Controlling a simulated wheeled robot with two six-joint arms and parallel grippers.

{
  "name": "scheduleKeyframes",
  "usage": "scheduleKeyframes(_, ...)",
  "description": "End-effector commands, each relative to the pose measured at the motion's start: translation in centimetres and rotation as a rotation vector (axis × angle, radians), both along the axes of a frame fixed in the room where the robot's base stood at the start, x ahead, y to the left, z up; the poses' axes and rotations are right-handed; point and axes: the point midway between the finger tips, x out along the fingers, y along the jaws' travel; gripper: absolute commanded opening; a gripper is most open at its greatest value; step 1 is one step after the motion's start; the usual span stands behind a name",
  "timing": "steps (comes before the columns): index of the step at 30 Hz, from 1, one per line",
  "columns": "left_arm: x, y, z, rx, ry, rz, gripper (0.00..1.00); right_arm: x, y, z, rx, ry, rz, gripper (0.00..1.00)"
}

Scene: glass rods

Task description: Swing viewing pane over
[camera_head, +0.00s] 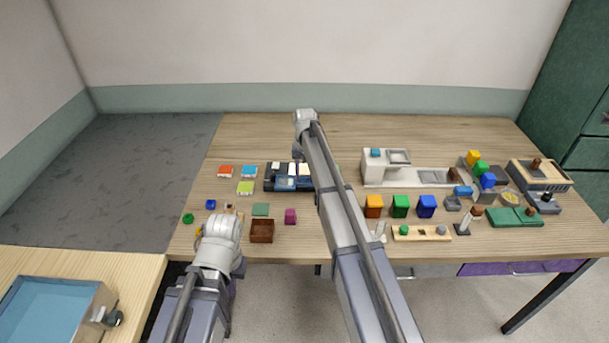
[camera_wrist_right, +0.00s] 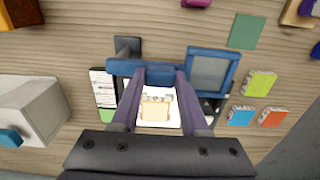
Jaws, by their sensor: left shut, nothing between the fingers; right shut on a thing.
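The viewing pane is a grey panel in a blue frame (camera_wrist_right: 211,72), joined to a blue bar (camera_wrist_right: 118,66), on the dark device (camera_head: 270,184) at the middle back of the table. In the right wrist view my right gripper (camera_wrist_right: 160,76) is shut on the bar's thick middle part, beside the pane. A bright white plate (camera_wrist_right: 143,121) with a cream square on it shows between the fingers. In the head view my right arm hides part of the device. My left arm (camera_head: 220,230) is at the front left; its shut gripper is mostly hidden.
Coloured tiles (camera_head: 245,188) lie left of the device. A white machine (camera_head: 375,172) and orange, green and blue bins (camera_head: 400,206) are to the right. The table's back strip is clear.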

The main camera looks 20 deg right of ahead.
Motion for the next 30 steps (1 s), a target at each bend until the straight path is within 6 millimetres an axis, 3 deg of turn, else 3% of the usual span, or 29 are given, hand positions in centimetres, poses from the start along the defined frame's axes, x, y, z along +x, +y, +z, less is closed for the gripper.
scheduleKeyframes(20, 0.0, 0.0, 0.0, 0.000, 0.000, 0.000, 0.00, 0.1, 0.0, 0.0, 0.000, 0.000, -0.016, 0.00)
scheduleKeyframes(30, 0.0, 0.0, 0.0, 0.000, 0.000, 0.000, 0.00, 1.4, -0.5, 0.0, 0.000, 0.000, -0.212, 0.00)
